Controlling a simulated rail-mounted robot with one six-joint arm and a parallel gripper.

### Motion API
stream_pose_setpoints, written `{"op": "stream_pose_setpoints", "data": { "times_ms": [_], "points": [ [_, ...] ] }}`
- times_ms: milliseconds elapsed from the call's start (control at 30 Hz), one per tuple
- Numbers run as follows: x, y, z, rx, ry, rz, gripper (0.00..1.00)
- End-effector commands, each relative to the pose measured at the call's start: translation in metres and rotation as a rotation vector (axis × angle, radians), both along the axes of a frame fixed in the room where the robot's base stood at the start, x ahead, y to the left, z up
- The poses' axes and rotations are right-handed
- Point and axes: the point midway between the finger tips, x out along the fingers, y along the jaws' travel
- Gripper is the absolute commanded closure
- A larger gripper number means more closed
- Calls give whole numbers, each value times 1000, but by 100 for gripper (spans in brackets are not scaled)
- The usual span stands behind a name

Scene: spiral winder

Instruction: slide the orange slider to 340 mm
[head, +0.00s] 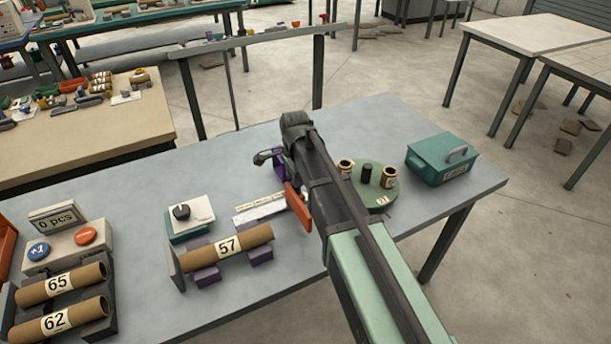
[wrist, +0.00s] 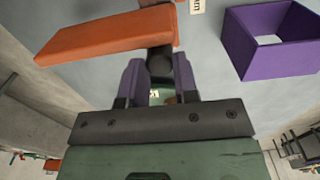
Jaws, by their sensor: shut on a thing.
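The orange slider (head: 297,204) stands beside the right part of the white scale strip (head: 258,208) in the head view. In the wrist view the orange slider (wrist: 108,38) is a long flat bar with a dark round knob (wrist: 160,62) near its right end. My gripper (wrist: 158,70) has its two purple fingers shut on that knob. In the head view my arm hides the fingers and part of the slider. The scale's numbers are too small to read; a label with "mm" (wrist: 197,5) shows at the wrist view's top edge.
A cardboard tube marked 57 (head: 227,247) lies on purple supports in front of the scale. An open purple box (wrist: 270,40) is right of the slider in the wrist view. A round green plate (head: 378,190) and teal box (head: 442,158) stand right of my arm.

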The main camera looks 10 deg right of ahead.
Motion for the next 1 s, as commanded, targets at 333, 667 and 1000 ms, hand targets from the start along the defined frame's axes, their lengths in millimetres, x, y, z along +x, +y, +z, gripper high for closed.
{"op": "stream_pose_setpoints", "data": {
  "times_ms": [333,667,1000],
  "points": [
    [1,-5,0,-12,-3,-3,57],
    [1,-4,1,-9,-2,-3,46],
    [1,-4,58,-9,-2,-3,46]
  ]
}}
